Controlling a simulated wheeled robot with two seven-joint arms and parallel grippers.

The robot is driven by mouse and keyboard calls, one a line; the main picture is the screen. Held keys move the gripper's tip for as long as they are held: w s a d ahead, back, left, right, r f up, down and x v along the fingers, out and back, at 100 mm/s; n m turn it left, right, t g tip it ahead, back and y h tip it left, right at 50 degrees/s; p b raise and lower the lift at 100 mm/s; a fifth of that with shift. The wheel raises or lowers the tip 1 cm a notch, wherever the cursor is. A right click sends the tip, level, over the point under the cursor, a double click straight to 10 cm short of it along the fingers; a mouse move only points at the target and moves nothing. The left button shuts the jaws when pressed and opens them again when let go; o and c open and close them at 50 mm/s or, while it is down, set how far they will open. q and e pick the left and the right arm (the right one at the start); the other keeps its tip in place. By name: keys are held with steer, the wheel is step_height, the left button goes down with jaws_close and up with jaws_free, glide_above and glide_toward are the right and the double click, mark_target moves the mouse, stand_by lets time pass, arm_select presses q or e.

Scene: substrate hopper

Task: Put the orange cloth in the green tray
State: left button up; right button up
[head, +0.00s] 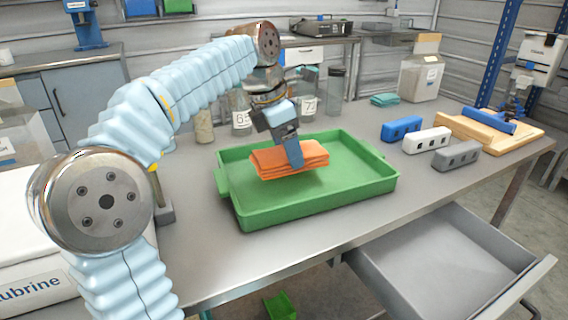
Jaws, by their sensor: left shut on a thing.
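The orange cloth (268,164) is folded in layers and is over the left part of the green tray (352,194), inside its rim. My left gripper (293,158) points down onto the cloth and is shut on it. Whether the cloth touches the tray floor or hangs just above it, I cannot tell. The rest of the tray is empty. My right gripper is not in view.
A blue block (401,128), a white block (426,140) and a grey block (456,155) stand right of the tray. Jars (307,105) stand behind it. A teal cloth (384,99) lies at the back. An open drawer (450,262) juts out below the table's front edge.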

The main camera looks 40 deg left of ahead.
arm_select(q)
steer(key=shift+w+a+f+b, duration=0.1)
steer(key=shift+a+f+b, duration=0.1)
steer(key=shift+f, duration=0.55)
steer(key=shift+w+a+f+b, duration=0.1)
steer(key=shift+a+f, duration=0.05)
steer(key=shift+f, duration=0.6)
steer(key=shift+w+a+f+b, duration=0.1)
steer(key=shift+a+f, duration=0.1)
steer(key=shift+f, duration=0.55)
steer(key=shift+f, duration=0.2)
steer(key=o, duration=1.1)
steer(key=shift+c, duration=0.2)
steer(key=p+v, duration=0.3)
steer(key=v, duration=0.9)
steer(key=shift+s+r, duration=0.1)
steer(key=shift+r, duration=0.1)
